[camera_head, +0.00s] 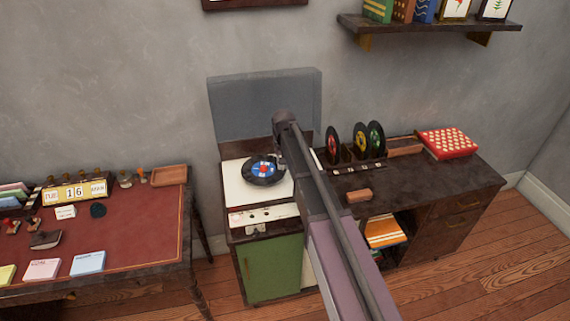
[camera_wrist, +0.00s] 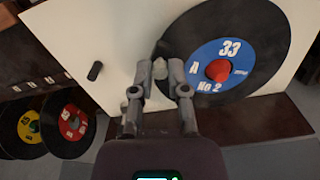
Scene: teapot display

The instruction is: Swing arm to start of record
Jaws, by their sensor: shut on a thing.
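The record (camera_head: 264,171) lies on the white top of the record player (camera_head: 247,217). In the wrist view the black record (camera_wrist: 262,35) has a blue label reading 33, A, No 2, with a red piece at its centre. My gripper (camera_wrist: 160,75) is at the record's edge, its fingers shut on a small pale grey piece (camera_wrist: 160,68), which looks like part of the tone arm. Most of the tone arm is hidden or too small to make out. In the head view my arm hides the fingers and the player's right side.
The player's grey lid (camera_head: 262,103) stands open behind. To the right, a dark desk (camera_head: 430,188) carries a rack of upright records (camera_head: 360,140), a brown block (camera_head: 359,195) and a red patterned box (camera_head: 448,143). A red-topped table (camera_head: 140,232) stands at left.

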